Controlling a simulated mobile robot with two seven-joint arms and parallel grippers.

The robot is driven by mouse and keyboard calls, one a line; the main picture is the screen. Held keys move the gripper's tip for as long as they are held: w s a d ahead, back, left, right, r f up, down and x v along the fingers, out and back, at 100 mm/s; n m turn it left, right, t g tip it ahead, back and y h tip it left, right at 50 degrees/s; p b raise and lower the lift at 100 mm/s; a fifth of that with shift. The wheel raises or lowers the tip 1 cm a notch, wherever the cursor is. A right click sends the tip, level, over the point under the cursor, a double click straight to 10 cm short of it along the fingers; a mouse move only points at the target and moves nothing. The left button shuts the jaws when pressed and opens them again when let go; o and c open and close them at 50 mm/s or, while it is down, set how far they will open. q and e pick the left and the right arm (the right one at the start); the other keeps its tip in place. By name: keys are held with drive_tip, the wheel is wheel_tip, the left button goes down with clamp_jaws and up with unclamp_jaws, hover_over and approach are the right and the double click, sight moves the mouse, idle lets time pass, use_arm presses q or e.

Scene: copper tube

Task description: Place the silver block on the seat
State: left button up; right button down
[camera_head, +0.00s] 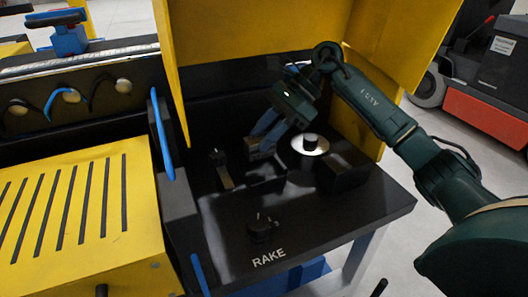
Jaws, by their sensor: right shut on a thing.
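My right arm reaches in from the right over the black worktop (330,235). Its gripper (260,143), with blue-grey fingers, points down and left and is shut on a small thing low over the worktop. That thing is mostly hidden by the fingers; it seems to be the silver block, though its shape and colour are hard to make out. Just right of the fingers is a bright round silver disc (316,150) with a black knob on it. Which part is the seat is not clear. My left gripper is not in view.
Yellow guard panels (245,45) stand behind and beside the arm. Dark blocks (343,172), a small upright fitting (221,170) and a black knob (262,228) stand on the worktop. A slotted yellow cover (75,215) and blue handle (161,135) are at left. The front right corner is clear.

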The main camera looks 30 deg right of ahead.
drive_tip(key=shift+f, duration=2)
drive_tip(key=c, duration=1)
unclamp_jaws()
drive_tip(key=shift+f, duration=0.15)
drive_tip(key=shift+b+v, duration=0.35)
drive_tip(key=shift+v, duration=3.45)
drive_tip(key=shift+s, duration=0.1)
